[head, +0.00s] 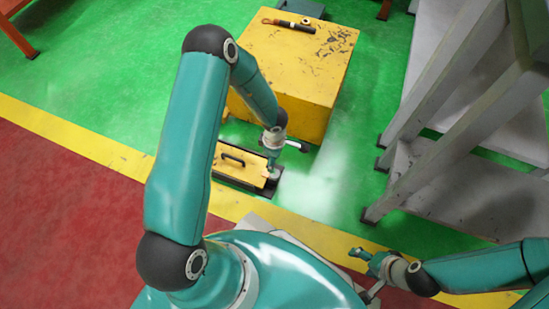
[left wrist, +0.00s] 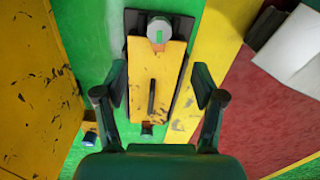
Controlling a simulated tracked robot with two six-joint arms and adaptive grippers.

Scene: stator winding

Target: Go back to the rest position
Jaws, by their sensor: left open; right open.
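My left gripper (head: 273,140) hangs over a yellow lidded case (head: 238,165) on the floor. In the left wrist view its two fingers (left wrist: 158,84) are spread apart with nothing between them, and the case (left wrist: 144,60) with its black handle (left wrist: 151,98) lies beyond them. A grey round part (left wrist: 158,30) stands at one end of the case. My right gripper (head: 372,260) is low at the right, beside my base, and looks open and empty.
A large yellow block (head: 300,75) stands behind the case, with a dark tool (head: 290,24) on top. A grey metal frame (head: 430,180) stands at the right. Green floor is clear between block and frame; red floor (head: 60,200) lies at the left.

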